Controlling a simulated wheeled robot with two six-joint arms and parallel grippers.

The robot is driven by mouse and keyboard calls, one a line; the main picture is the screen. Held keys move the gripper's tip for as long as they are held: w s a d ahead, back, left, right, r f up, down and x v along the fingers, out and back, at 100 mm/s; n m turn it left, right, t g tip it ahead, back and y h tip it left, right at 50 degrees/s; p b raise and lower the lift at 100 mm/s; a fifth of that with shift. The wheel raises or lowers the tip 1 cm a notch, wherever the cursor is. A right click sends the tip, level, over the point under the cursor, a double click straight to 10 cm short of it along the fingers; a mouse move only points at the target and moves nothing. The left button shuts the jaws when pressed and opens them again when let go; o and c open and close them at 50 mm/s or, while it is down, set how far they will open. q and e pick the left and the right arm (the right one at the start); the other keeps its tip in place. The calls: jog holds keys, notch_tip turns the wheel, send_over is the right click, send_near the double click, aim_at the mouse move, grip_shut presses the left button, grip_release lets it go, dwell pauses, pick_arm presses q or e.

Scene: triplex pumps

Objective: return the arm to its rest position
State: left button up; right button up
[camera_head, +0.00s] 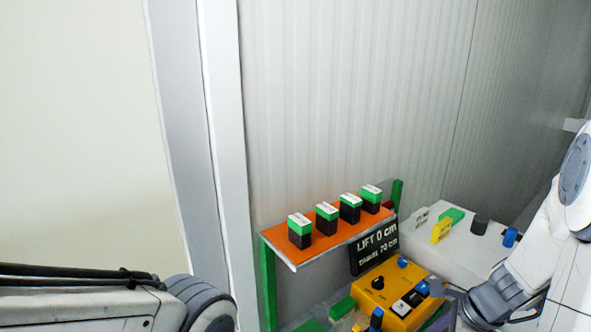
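My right arm (560,235) comes in from the right edge and reaches down to the left. Its gripper (452,296) is low in the view, beside the right side of a yellow control box (384,284). The fingers are small and partly hidden, so I cannot tell whether they are open, shut or touching the box. My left arm (80,298) lies across the lower left corner. Its gripper is outside the view.
An orange shelf (275,247) on green posts carries several green-and-black blocks (327,218). A black "LIFT 0 cm" sign (374,247) hangs at its right end. A white box (458,251) with coloured knobs stands right of it. A ribbed wall (350,100) is behind.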

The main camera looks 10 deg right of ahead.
jog(key=a+r+n+g, duration=0.2)
jog(key=a+r+n, duration=0.1)
jog(key=a+n, duration=0.7)
jog(key=s+a+r+n+h, duration=0.1)
jog(key=s+a+r+n, duration=0.1)
jog(key=s+a+n, duration=0.5)
jog(key=s+a+r+n+g+h, duration=0.1)
jog(key=s+a+n, duration=0.5)
jog(key=n, duration=0.9)
jog(key=a+r, duration=0.1)
jog(key=a, duration=0.2)
jog(key=shift+s+a+r+n, duration=0.25)
jog(key=shift+s+a+n, duration=0.05)
jog(key=shift+s+a, duration=0.1)
jog(key=shift+w, duration=0.1)
jog(key=shift+c, duration=1)
jog(key=shift+d, duration=0.15)
